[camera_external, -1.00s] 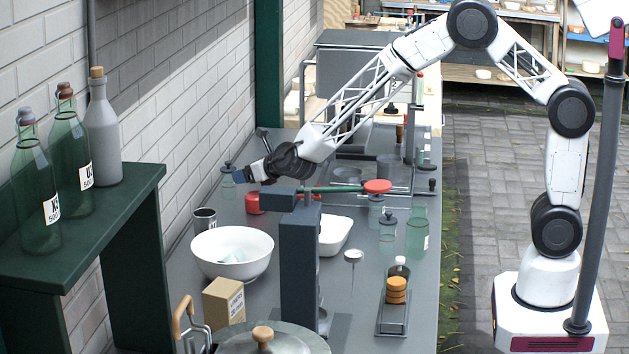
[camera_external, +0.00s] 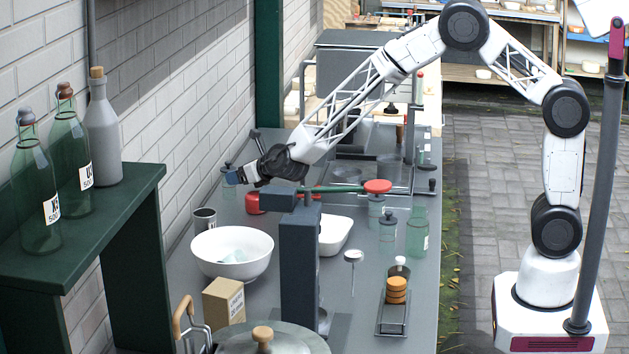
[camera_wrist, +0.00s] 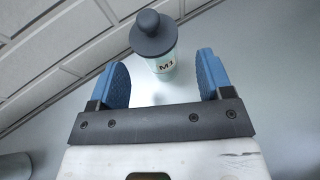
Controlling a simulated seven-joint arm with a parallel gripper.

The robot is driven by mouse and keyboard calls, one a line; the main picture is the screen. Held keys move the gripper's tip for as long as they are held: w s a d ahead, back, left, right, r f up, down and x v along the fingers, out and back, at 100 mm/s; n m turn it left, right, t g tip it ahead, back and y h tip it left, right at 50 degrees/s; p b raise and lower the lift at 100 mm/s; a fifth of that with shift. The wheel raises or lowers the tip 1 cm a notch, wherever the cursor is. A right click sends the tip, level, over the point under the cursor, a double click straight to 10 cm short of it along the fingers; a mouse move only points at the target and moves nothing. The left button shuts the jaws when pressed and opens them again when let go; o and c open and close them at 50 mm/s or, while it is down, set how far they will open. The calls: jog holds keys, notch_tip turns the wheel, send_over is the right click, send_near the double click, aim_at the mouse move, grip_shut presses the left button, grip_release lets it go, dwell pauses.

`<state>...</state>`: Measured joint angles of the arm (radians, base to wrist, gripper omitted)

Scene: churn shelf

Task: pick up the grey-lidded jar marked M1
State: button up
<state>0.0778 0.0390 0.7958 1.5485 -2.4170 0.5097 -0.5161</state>
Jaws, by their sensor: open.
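The grey-lidded jar marked M1 (camera_wrist: 157,48) stands upright near the wall in the wrist view. Its dark grey knobbed lid faces me and the M1 label shows below it. My gripper (camera_wrist: 160,78) is open, with one blue fingertip pad on each side of the picture. The jar shows in the gap between the pads, a little beyond them, and seems untouched. In the external view my gripper (camera_external: 236,176) is at the far left of the counter, and the jar (camera_external: 228,188) shows partly behind it.
A red object (camera_external: 254,203) sits just right of the jar. A dark cup (camera_external: 205,219) and a white bowl (camera_external: 231,253) stand nearer the camera. The brick wall (camera_external: 170,110) runs close along the left. A post with a red-knobbed lever (camera_external: 377,186) rises from the counter.

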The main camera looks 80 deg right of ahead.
aim_at(228, 166)
jog(key=shift+w, duration=0.15)
jog(key=shift+x, duration=2.5)
jog(key=shift+a+f, duration=0.15)
jog(key=shift+c, duration=0.3)
jog(key=c, duration=1.2)
grip_shut()
jog(key=shift+r, duration=1.85)
jog(key=s+a+r, duration=0.1)
jog(key=s+a, duration=0.1)
jog(key=s, duration=1.3)
jog(key=shift+s+r, duration=0.2)
jog(key=shift+s, duration=0.2)
